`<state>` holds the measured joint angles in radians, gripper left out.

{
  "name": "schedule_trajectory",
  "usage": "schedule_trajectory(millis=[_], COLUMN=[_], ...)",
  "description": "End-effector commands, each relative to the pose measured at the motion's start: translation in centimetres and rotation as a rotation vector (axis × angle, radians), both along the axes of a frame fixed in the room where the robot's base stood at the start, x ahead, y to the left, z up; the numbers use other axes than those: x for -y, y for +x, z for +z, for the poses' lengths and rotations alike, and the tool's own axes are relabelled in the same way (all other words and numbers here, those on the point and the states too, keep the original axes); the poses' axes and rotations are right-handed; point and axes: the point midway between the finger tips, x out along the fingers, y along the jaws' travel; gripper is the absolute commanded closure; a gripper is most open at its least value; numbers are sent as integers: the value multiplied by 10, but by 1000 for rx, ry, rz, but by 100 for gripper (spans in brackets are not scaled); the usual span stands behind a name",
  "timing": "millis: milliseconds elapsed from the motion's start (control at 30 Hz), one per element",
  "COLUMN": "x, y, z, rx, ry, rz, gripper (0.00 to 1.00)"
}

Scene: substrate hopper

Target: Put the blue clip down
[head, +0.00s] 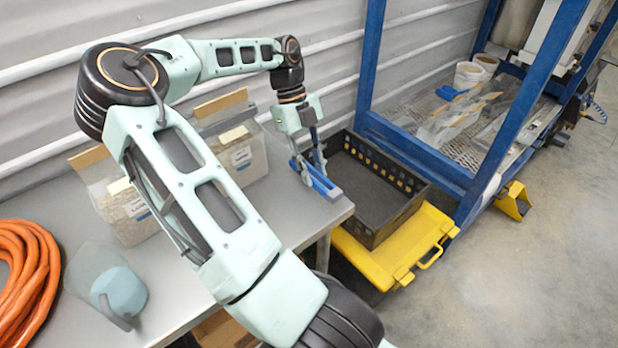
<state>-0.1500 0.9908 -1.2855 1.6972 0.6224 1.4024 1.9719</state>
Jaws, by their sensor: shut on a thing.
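The blue clip (321,183) is a long, narrow bar in the head view, at the right end of the grey table (255,260). My gripper (309,160) points down and is shut on the clip. The clip slants down to the right, close to the table's right edge. I cannot tell whether it touches the tabletop or hangs just above it. The fingertips partly cover the clip's upper side.
Clear bags (238,150) with labels stand along the wall. A grey-blue scoop (120,290) and an orange hose (25,280) lie at the left. A black crate (372,235) sits on a yellow platform (385,265) beyond the table edge, beside a blue frame (368,60).

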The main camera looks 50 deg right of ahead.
Motion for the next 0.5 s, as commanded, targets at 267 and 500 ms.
schedule_trajectory(millis=[267,500], x=[7,10], y=[13,18], z=[-18,-48], rx=[-1,-3], ry=[-1,0], rz=[-1,0], gripper=[99,99])
